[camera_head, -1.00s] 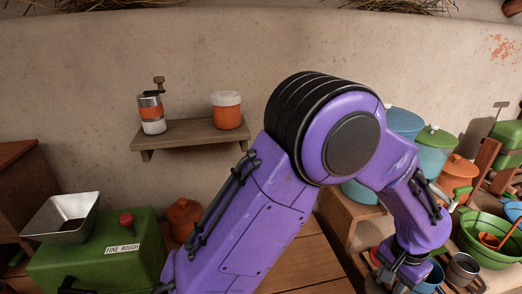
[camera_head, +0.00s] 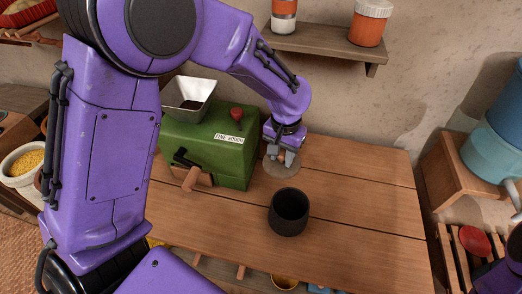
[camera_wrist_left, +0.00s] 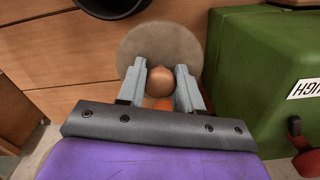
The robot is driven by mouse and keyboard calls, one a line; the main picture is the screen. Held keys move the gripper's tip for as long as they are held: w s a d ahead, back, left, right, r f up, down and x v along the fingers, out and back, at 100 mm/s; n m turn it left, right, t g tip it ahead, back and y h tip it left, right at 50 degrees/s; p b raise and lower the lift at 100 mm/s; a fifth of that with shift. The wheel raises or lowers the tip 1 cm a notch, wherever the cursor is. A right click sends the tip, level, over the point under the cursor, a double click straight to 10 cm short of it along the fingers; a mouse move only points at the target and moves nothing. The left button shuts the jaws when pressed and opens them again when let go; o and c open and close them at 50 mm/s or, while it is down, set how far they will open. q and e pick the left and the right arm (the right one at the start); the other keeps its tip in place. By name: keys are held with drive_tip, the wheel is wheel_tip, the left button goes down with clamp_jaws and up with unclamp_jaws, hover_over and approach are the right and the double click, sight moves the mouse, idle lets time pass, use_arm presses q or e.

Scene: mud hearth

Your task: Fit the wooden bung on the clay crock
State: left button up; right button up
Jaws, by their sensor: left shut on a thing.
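The wooden bung (camera_head: 282,167) is a pale round disc with a small brown knob, right of the green mill. In the left wrist view the knob (camera_wrist_left: 160,77) sits between my fingertips, above the disc. My left gripper (camera_head: 281,157) is shut on the knob, pointing down. I cannot tell whether the disc touches the table. The clay crock (camera_head: 289,222) is a dark, open, upright pot, nearer to me than the bung and apart from it. Its edge shows at the top of the left wrist view (camera_wrist_left: 108,8).
The green mill (camera_head: 205,150), with a crank, stands close left of my gripper. A wall shelf (camera_head: 325,42) hangs behind, holding a grinder and an orange jar. The wooden table (camera_head: 360,190) is clear to the right of the crock.

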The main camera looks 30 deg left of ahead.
sight(281, 172)
use_arm(q)
drive_tip(key=shift+m, duration=0.4)
drive_tip(key=s+r+p, duration=0.1)
drive_tip(key=p, duration=0.1)
drive_tip(key=s+d+r+p, duration=0.1)
drive_tip(key=r+p, duration=0.1)
drive_tip(key=s+r+p, duration=0.1)
drive_tip(key=p, duration=0.1)
drive_tip(key=shift+s+d+r, duration=0.1)
drive_tip(key=shift+d+r, duration=0.05)
drive_tip(key=shift+d, duration=0.1)
drive_tip(key=s+d+r+p, duration=0.2)
drive_tip(key=s+d+p, duration=0.3)
drive_tip(key=p, duration=0.1)
drive_tip(key=shift+s+d+r, duration=0.2)
drive_tip(key=shift+s+d, duration=0.15)
drive_tip(key=shift+d, duration=0.05)
drive_tip(key=shift+w+f+n, duration=0.3)
drive_tip(key=shift+f+n, duration=0.05)
drive_tip(key=shift+n, duration=0.25)
wheel_tip(281, 172, down, 6)
drive_tip(key=b, duration=0.6)
drive_tip(key=shift+s+p, duration=0.15)
drive_tip(key=shift+p, duration=0.15)
drive_tip(key=shift+p, duration=0.35)
